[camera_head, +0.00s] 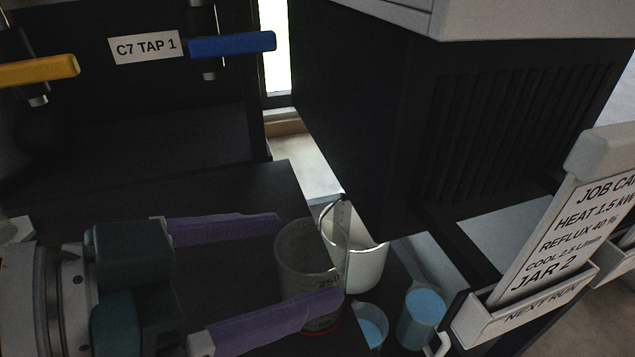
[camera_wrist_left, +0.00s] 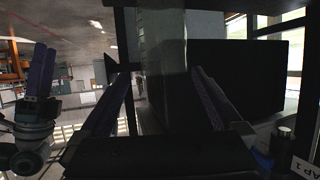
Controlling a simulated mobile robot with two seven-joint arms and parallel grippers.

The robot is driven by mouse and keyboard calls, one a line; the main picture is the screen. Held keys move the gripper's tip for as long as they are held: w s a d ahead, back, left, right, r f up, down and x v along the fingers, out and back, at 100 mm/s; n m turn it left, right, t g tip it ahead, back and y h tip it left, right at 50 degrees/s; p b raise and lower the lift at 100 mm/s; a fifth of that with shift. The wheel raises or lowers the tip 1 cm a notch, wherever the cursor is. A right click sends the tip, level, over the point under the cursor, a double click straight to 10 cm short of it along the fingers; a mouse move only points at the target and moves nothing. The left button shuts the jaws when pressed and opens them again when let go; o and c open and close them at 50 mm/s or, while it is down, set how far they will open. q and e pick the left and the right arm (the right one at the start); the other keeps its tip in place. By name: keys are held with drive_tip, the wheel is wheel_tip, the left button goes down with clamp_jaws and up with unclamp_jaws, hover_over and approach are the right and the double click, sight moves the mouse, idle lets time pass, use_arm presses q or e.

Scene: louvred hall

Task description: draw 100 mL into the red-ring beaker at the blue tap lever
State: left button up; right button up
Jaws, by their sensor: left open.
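The clear beaker (camera_head: 310,248), with a 250 mark and a red ring near its base, stands upright on the dark bench. My left gripper (camera_head: 307,260) is open, its purple fingers on either side of the beaker. The near finger covers part of its lower wall; I cannot tell whether either finger touches it. The blue tap lever (camera_head: 232,43) points right, beside the label C7 TAP 1 (camera_head: 145,47), up and left of the beaker. In the left wrist view, another purple-fingered gripper (camera_wrist_left: 42,72), apparently my right, is at the far left; its opening is unclear.
A white container (camera_head: 368,268) stands just behind the beaker. Two cups with blue contents (camera_head: 424,308) (camera_head: 371,328) stand to its right. A yellow lever (camera_head: 38,70) is at the upper left. A dark louvred box (camera_head: 440,120) overhangs the right; a job card (camera_head: 575,225) stands below it.

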sight(336, 247)
use_arm(q)
drive_tip(key=shift+x, duration=1.1)
drive_tip(key=x, duration=0.1)
drive_tip(key=b+x, duration=0.1)
drive_tip(key=x, duration=0.1)
drive_tip(key=b+x, duration=0.1)
drive_tip(key=x, duration=0.1)
drive_tip(key=shift+w+a+f, duration=0.1)
drive_tip(key=shift+w+f, duration=0.2)
drive_tip(key=shift+f, duration=0.1)
drive_tip(key=c, duration=1.3)
